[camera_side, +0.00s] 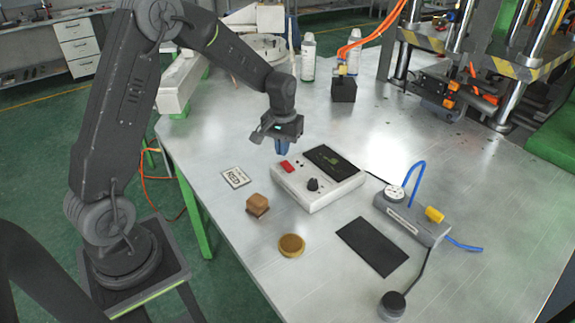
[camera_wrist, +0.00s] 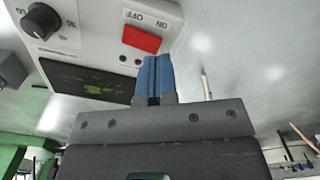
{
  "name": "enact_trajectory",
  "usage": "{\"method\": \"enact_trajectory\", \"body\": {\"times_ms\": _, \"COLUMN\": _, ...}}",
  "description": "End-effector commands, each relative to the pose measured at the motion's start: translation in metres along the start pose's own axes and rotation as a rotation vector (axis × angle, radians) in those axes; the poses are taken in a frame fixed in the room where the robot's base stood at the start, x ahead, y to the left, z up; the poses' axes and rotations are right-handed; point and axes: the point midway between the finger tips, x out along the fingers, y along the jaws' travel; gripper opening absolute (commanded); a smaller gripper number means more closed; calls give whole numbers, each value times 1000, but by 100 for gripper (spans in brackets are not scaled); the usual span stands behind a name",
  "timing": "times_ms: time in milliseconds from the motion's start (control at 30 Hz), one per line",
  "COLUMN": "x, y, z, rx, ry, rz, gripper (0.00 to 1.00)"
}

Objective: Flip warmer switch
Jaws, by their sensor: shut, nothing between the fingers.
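The warmer (camera_side: 318,181) is a white box on the metal table, with a dark panel (camera_side: 333,162) on top and a black knob (camera_side: 313,184). Its red switch (camera_side: 287,166) sits near the left corner of the top. In the wrist view the red switch (camera_wrist: 141,39) lies just beyond the fingertips, beside the ON and OFF lettering. My gripper (camera_side: 281,147) points down above the switch end of the warmer. Its blue fingers (camera_wrist: 154,62) are together with nothing between them. Whether the tips touch the switch cannot be told.
A small brown block (camera_side: 257,205), a round golden disc (camera_side: 291,245) and a labelled card (camera_side: 236,178) lie left of and in front of the warmer. A black mat (camera_side: 371,246) and a grey device with a gauge (camera_side: 411,217) stand to the right. Bare table lies between them.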

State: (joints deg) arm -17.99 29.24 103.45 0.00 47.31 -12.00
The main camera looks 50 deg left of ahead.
Motion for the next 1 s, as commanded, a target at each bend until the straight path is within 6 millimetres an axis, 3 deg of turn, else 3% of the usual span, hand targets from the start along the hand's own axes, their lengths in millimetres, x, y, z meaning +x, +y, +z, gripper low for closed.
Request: {"method": "enact_trajectory", "body": {"times_ms": 1000, "x": 14, "y": 0, "z": 0, "rx": 0, "ry": -1, "rz": 0, "gripper": 0}}
